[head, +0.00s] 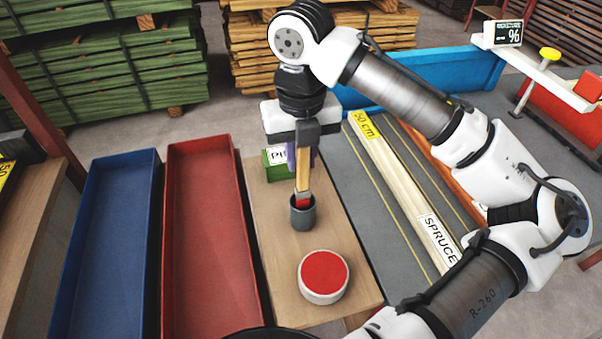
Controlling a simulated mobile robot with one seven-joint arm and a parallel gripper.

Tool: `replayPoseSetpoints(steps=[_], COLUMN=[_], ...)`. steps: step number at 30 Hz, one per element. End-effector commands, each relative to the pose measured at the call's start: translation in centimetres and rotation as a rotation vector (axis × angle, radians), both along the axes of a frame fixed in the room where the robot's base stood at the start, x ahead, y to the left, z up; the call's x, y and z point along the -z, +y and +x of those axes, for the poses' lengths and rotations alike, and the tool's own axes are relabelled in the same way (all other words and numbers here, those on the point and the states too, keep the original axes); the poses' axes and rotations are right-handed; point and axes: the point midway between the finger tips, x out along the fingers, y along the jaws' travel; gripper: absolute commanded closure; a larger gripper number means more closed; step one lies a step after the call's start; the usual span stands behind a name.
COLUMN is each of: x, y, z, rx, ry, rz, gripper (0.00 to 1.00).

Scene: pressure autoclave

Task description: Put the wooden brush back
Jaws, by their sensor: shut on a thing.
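The wooden brush (303,168) hangs upright with its handle up, and a pale band and red tip at its lower end. My gripper (305,140) is shut on the upper end of the handle. A dark grey cup (302,217) stands on the small wooden table below it. The brush's red tip overlaps the cup's mouth and seems to be just inside the rim; how deep it reaches is hidden.
A round white pot with a red top (323,276) stands in front of the cup. A green labelled box (275,172) and something purple are behind it. Blue (105,240) and red (205,235) trays lie left. A conveyor with a spruce board (400,185) runs right.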

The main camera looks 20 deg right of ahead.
Motion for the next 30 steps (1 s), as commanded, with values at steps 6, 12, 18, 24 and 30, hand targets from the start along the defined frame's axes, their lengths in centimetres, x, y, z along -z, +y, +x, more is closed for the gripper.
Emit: replayPoseSetpoints(steps=[6,12,18,24,30], x=[2.1,4.5,4.7,4.8,4.8], y=[0.0,0.0,0.0,0.0,0.0], z=[-0.1,0.0,0.0,0.0,0.0], rx=[0.000,-0.001,-0.001,-0.001,-0.001], ry=[0.001,0.000,0.000,-0.001,0.000], rz=[0.000,0.001,0.000,0.001,0.000], gripper=[1.00,1.00,1.00,0.73,0.59])
